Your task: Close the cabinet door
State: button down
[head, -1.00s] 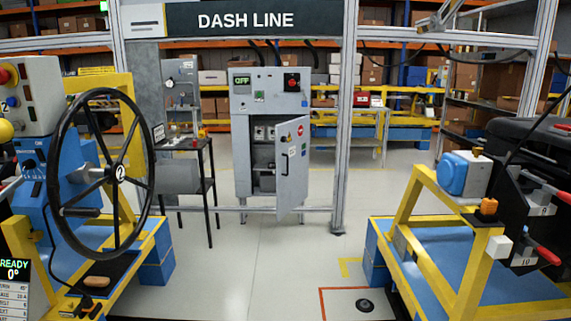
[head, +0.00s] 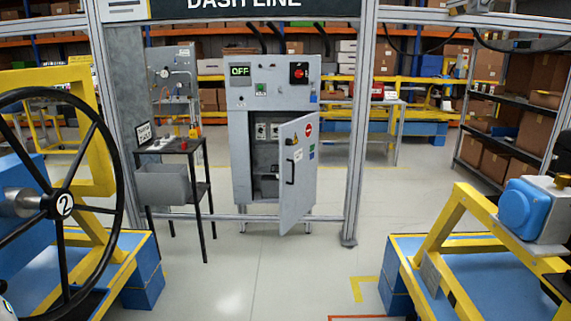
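The grey cabinet (head: 240,165) stands upright ahead, a little left of the picture's middle. Its door (head: 299,185) is hinged on the right and stands open, swung out toward me. The door has a dark vertical handle (head: 290,170) and several small warning labels. Inside the opening, switches and a shelf show on the left. Above the door, the upper panel has a lit OFF display (head: 240,70) and a red switch (head: 299,72). My gripper is not in view.
A metal frame post (head: 361,120) rises just right of the cabinet. A black side table (head: 190,150) with a grey bin stands to its left. A steering wheel rig (head: 62,205) is at left and a yellow-blue stand (head: 450,225) at right. The floor between (head: 270,275) is clear.

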aim_at(297, 162)
jog(key=i, duration=2.8)
